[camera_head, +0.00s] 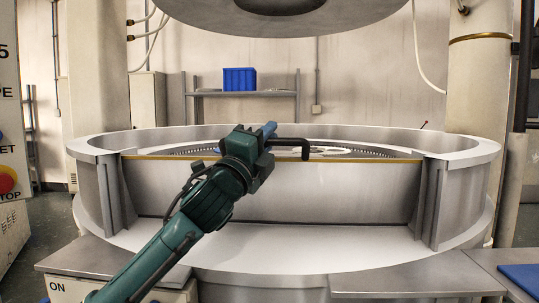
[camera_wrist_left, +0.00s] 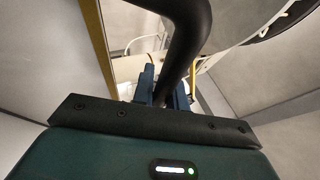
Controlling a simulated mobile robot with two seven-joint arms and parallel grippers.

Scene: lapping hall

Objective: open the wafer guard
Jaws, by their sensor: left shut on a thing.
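The wafer guard (camera_head: 330,188) is a pale grey panel with a yellow top edge. It stands upright in the front gap of the round machine wall, between two grey side posts. A black bar handle (camera_head: 292,141) shows at its top edge in the head view. In the left wrist view the handle (camera_wrist_left: 186,28) is a thick curved black bar running down between the blue fingers. My left gripper (camera_head: 267,138) is shut on the handle; its fingers (camera_wrist_left: 163,92) lie on either side of the bar. My arm hides part of the guard's left half. My right gripper is out of view.
The round machine tub (camera_head: 468,150) surrounds the guard, with a wide ledge (camera_head: 310,243) below it. A large grey upper plate (camera_head: 350,22) hangs above. A control panel with a red button (camera_head: 7,181) is at far left. A blue crate (camera_head: 239,79) sits on a back shelf.

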